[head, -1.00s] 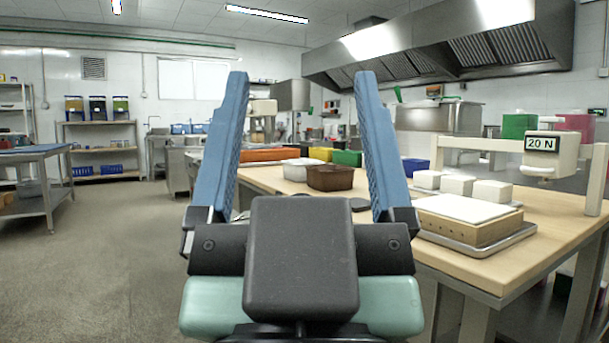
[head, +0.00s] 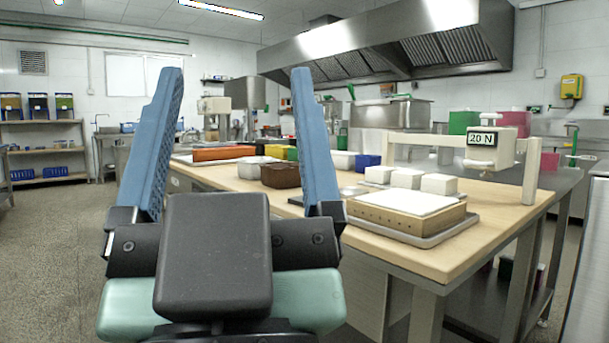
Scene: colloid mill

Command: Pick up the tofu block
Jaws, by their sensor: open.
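Several white tofu-like blocks stand in a row on the wooden-topped table (head: 460,246). The three I can make out are a left block (head: 379,174), a middle block (head: 406,178) and a right block (head: 439,184). I cannot tell which one is the task's tofu block. My gripper (head: 240,78) is open and empty, its two blue fingers pointing up and spread wide. It is in the near foreground, to the left of the blocks and apart from them.
In front of the blocks, a wooden box with a white top (head: 405,201) sits on a metal tray (head: 440,238). A press frame with a "20 N" display (head: 486,139) stands behind it. Brown (head: 281,175) and blue (head: 367,162) containers stand left. Open floor (head: 50,240) lies at left.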

